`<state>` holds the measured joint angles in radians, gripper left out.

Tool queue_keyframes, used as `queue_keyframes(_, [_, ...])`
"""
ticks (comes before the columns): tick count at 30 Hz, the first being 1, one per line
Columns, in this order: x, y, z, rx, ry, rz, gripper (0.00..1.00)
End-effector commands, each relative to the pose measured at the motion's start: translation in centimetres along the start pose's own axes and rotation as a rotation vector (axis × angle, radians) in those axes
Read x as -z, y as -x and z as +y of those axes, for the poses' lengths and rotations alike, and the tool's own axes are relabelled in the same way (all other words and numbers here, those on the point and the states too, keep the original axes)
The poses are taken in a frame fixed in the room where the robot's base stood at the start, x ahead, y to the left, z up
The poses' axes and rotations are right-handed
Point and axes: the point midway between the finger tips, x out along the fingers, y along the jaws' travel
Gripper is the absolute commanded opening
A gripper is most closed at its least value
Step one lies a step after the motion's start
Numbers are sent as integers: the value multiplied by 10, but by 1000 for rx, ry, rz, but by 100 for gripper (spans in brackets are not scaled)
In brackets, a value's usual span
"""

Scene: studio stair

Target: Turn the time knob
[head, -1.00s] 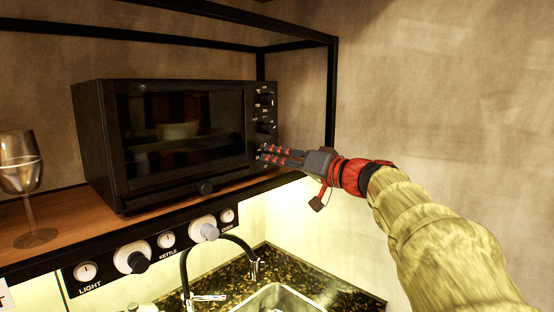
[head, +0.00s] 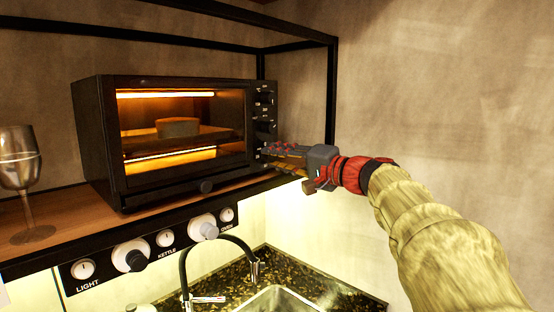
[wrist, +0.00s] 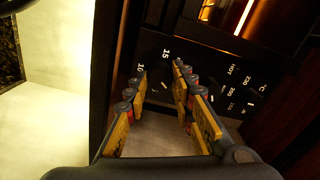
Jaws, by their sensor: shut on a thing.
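The black toaster oven (head: 97,150) stands on the wooden shelf with its door shut. Orange heating bars glow inside, lighting a loaf-like item (head: 177,127). Its control panel is a dark strip on the right of the front. My gripper (head: 269,157) is at the lowest part of that panel. In the wrist view, my gripper (wrist: 160,80) is shut on the dark time knob (wrist: 162,88), among dial marks 10 and 15. The fingers hide most of the knob, and in the head view it is hidden behind them.
Other oven knobs (head: 264,128) sit just above my gripper. A wine glass (head: 19,165) stands left on the shelf (head: 75,222). Below are a row of labelled white knobs (head: 131,257), a black faucet (head: 225,240) and a sink (head: 278,300). The wall is close at the right.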

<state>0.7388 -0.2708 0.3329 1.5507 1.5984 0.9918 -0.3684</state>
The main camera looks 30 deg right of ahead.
Motion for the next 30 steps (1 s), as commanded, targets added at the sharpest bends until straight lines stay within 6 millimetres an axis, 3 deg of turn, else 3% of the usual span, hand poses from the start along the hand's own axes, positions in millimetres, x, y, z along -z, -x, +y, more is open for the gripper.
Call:
queue_keyframes(18, [1,0,0,-2,-579,0,0])
queue_keyframes(30, [0,0,0,-1,-834,1,0])
